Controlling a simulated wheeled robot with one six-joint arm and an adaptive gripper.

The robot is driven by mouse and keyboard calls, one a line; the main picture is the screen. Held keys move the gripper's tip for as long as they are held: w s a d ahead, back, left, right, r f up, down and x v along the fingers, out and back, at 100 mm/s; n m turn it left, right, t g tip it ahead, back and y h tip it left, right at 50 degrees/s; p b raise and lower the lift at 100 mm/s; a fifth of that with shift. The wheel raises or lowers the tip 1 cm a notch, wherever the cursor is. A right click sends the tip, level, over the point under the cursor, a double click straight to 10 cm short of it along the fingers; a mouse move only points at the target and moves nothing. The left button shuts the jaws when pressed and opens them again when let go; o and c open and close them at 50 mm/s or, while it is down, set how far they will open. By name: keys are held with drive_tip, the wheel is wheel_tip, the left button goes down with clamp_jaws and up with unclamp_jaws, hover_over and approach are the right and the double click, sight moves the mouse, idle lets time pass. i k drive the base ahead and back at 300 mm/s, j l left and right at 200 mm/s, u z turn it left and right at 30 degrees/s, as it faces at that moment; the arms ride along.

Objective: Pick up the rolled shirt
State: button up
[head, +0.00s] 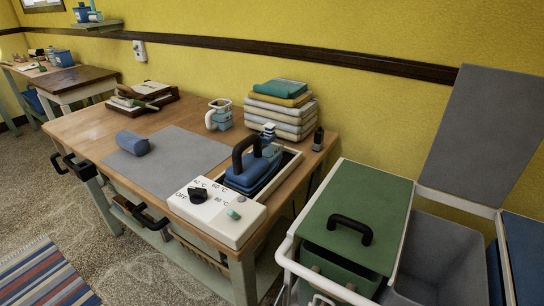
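The rolled shirt, a blue cloth roll (132,143), lies on the left part of a grey mat (185,160) on the wooden table (85,122). Nothing touches it from above and its top and near side are in plain view. My gripper does not show in the head view.
A blue iron (252,166) with a black handle sits in a tray behind a white control box (215,212). Folded cloths (280,112), a mug (219,116) and a dark bottle (318,138) stand behind. A cart with a green lid (355,222) is at right. Most of the mat is bare.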

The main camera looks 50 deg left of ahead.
sight(137, 144)
drive_tip(key=u, duration=2.75)
drive_tip(key=i+j+z, duration=0.1)
drive_tip(key=i+j, duration=0.2)
drive_tip(key=i+j+z, duration=0.1)
drive_tip(key=i+j, duration=0.25)
drive_tip(key=i+j+z, duration=0.1)
drive_tip(key=i+j, duration=0.15)
drive_tip(key=j, duration=0.2)
drive_tip(key=i+j+z, duration=0.15)
drive_tip(key=i+j, duration=0.15)
drive_tip(key=i+j+z, duration=0.1)
drive_tip(key=i+j, duration=0.15)
drive_tip(key=j, duration=0.3)
drive_tip(key=i+j+z, duration=0.1)
drive_tip(key=i+j, duration=0.15)
drive_tip(key=j, duration=0.2)
